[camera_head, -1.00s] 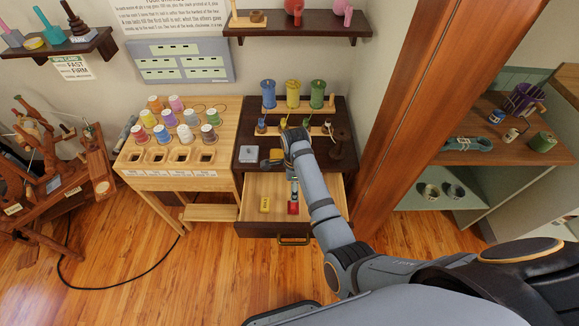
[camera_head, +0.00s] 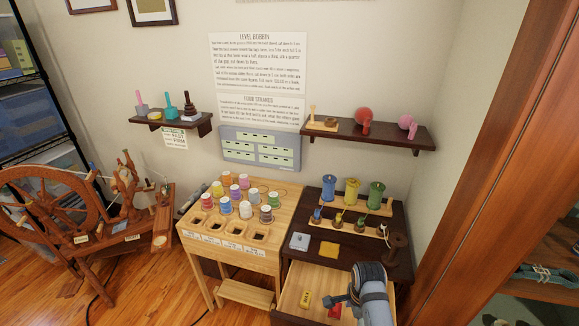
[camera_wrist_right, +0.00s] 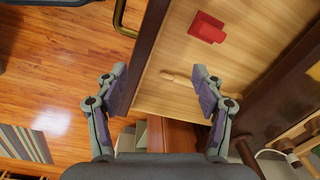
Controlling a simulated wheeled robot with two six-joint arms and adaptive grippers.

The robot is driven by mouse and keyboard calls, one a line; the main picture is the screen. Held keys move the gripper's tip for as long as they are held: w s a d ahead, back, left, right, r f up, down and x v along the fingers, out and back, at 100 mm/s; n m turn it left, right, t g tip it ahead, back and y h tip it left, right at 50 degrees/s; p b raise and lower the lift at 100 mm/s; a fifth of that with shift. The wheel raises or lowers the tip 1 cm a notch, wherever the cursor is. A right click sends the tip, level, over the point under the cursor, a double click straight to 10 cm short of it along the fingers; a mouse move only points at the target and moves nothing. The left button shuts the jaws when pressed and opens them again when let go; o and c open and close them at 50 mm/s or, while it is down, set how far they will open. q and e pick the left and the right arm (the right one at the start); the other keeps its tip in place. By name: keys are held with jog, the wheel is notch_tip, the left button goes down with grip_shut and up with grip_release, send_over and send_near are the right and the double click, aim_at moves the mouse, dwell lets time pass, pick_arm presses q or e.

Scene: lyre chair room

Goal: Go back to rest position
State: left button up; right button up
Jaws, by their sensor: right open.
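My right gripper (camera_wrist_right: 160,92) is open and empty in the wrist view, its two fingers spread wide apart above the front of the open drawer (camera_wrist_right: 165,115). In the head view my right arm comes in at the bottom, over the right part of the drawer (camera_head: 290,297). My left gripper is not in view.
A dark cabinet top (camera_head: 310,257) holds large spools, small bobbins and a grey block. A light wooden stand (camera_head: 270,185) with several coloured spools is beside it. A spinning wheel (camera_head: 45,215) stands at left, a wooden post (camera_head: 480,130) at right.

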jog(key=s+d+r+n+t, duration=0.2)
jog(key=s+d+r+n, duration=0.15)
jog(key=s+n, duration=0.5)
jog(key=s+d+r+n+t, duration=0.1)
jog(key=s+d+r+n, duration=0.1)
jog(key=s+r+n, duration=0.5)
notch_tip(320, 180, down, 26)
jog(key=s+d+n+g, duration=0.1)
jog(key=s+d+n, duration=0.1)
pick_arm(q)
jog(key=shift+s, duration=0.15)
pick_arm(e)
jog(key=s+d+f+g, duration=0.1)
jog(key=s+f, duration=1.7)
jog(key=s, duration=0.1)
jog(key=shift+s+d+f+g+h, duration=0.3)
jog(key=shift+f, duration=0.1)
